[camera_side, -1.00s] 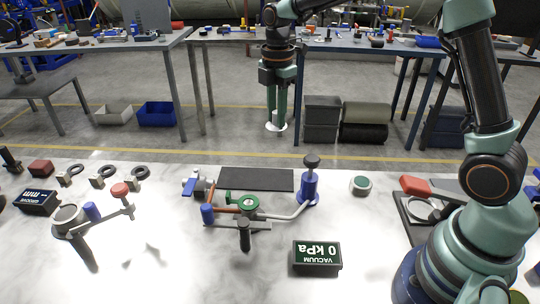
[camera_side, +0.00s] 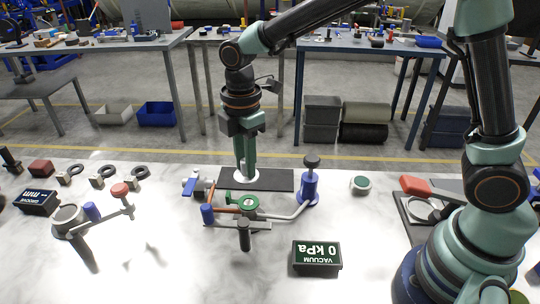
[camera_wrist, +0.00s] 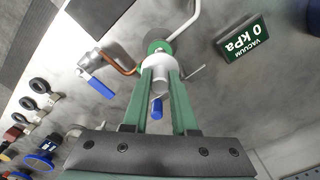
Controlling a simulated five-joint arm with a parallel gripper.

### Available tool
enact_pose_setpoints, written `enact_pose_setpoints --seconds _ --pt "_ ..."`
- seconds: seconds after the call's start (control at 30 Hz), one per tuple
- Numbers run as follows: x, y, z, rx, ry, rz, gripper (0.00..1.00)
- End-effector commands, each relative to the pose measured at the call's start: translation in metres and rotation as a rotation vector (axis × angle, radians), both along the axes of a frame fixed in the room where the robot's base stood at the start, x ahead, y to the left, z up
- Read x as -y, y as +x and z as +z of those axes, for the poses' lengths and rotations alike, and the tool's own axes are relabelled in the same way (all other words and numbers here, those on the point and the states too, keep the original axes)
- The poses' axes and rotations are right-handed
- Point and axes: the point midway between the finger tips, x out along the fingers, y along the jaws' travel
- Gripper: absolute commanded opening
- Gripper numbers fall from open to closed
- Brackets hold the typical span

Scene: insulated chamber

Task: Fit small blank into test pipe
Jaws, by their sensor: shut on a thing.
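My gripper (camera_side: 246,166) points down and is shut on the small blank (camera_side: 246,176), a white flanged piece at its fingertips. In the side view the blank appears just above and behind the green flange (camera_side: 243,201) of the test pipe, against the dark mat. In the wrist view the blank (camera_wrist: 161,66) sits between my green fingertips (camera_wrist: 160,76) and partly covers the green flange (camera_wrist: 157,46). I cannot tell the exact height gap between them. The pipe assembly has a blue-handled valve (camera_side: 191,187), a copper-coloured tube and a blue cylinder (camera_side: 308,188) with a dark knob.
A vacuum display reading 0 kPa (camera_side: 317,256) stands in front, to the right. A dark mat (camera_side: 275,180) lies behind the pipe. Black rings (camera_side: 104,171) on small blocks and a stand with a red knob (camera_side: 120,190) are at left.

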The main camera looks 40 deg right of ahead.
Motion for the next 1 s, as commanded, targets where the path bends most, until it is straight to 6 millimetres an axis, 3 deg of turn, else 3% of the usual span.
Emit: enact_pose_setpoints --seconds 0.37,1.0 --pt "0.001 0.0 -0.003 0.0 0.0 0.0 0.0" --pt "0.001 0.0 -0.052 -0.001 0.0 0.001 0.0"
